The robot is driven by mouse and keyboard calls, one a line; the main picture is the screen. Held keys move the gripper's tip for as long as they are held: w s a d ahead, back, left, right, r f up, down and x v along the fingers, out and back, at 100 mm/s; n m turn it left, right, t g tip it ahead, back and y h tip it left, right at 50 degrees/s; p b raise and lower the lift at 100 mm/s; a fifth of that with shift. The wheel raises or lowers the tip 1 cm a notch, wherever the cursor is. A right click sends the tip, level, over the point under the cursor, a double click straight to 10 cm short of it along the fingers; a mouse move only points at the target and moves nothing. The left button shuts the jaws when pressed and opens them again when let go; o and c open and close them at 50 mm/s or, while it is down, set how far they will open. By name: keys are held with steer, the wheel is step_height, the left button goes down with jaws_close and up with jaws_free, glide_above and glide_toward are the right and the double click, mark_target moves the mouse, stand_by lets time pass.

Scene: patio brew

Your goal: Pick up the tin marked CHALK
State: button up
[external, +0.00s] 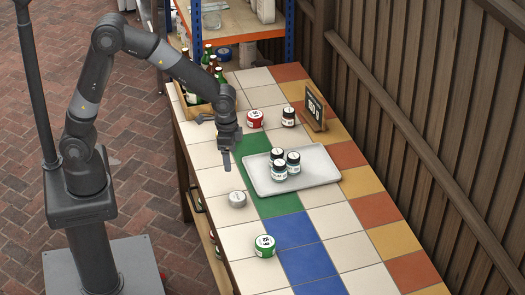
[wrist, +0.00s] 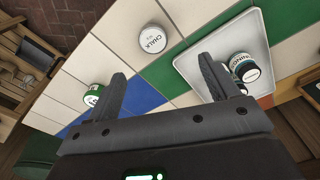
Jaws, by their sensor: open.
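The tin marked CHALK (wrist: 152,39) is round with a white lid and stands on a white tile in the wrist view. In the external view it is the pale tin (external: 237,199) near the table's left edge, beside the green tiles. My gripper (external: 226,163) is open and empty above the table, behind the tin in the external view and apart from it. In the wrist view, the fingers of my gripper (wrist: 164,83) are spread, and the tin shows beyond them, between their tips.
A grey tray (external: 315,180) with several small jars (external: 279,170) stands right of my gripper. A green tin (external: 265,246) is at the front, a red tin (external: 254,119) farther back. A crate of bottles (external: 195,106) and a small sign (external: 315,108) stand at the back.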

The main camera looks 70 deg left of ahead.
glide_above(237, 196)
step_height(237, 196, down, 5)
steer(key=shift+m+g, duration=0.3)
step_height(237, 196, down, 11)
steer(key=shift+d+r, duration=0.1)
steer(key=shift+r, duration=0.05)
steer(key=c, duration=1.1)
steer(key=shift+r, duration=0.15)
